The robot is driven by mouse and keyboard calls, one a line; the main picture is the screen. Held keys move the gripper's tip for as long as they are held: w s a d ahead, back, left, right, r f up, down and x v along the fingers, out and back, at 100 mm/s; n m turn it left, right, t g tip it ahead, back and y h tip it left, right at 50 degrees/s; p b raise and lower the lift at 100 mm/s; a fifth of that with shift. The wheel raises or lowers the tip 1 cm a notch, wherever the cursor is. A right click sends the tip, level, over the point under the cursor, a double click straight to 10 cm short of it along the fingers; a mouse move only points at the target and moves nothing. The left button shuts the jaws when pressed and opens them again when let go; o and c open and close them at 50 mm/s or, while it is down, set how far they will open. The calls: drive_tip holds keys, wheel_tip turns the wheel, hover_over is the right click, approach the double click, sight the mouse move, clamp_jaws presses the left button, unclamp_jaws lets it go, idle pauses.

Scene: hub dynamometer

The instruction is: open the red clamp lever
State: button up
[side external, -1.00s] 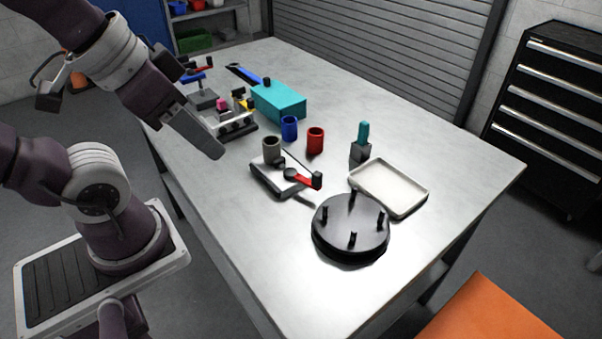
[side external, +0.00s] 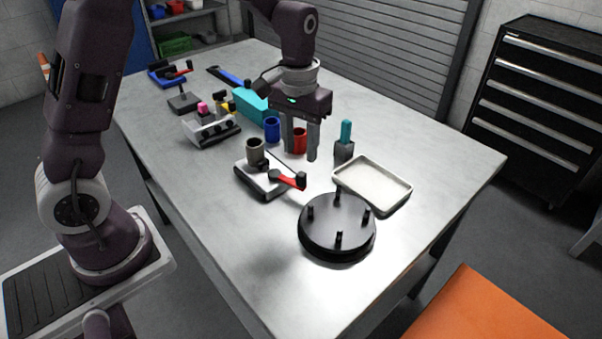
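A grey-brown cup (side external: 255,151) stands on the same fixture. My gripper (side external: 300,156) points down, above and behind the lever. Its two fingers are apart, with nothing seen held between them. The red cup (side external: 299,140) shows between and behind the fingers and is partly hidden. The fingertips look clear of the lever; their exact height is hard to tell.
A black disc with upright studs (side external: 337,225) stands in front, with a white tray (side external: 372,184) to its right. A teal-topped bottle (side external: 345,140), blue cup (side external: 272,129) and teal box (side external: 251,107) are close by. Another red-levered device (side external: 176,72) stands at the back left.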

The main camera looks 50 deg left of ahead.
sight(302, 173)
drive_tip(key=f, duration=0.8)
drive_tip(key=shift+w+f, duration=0.2)
clamp_jaws()
drive_tip(key=shift+r, duration=0.1)
idle(0.9)
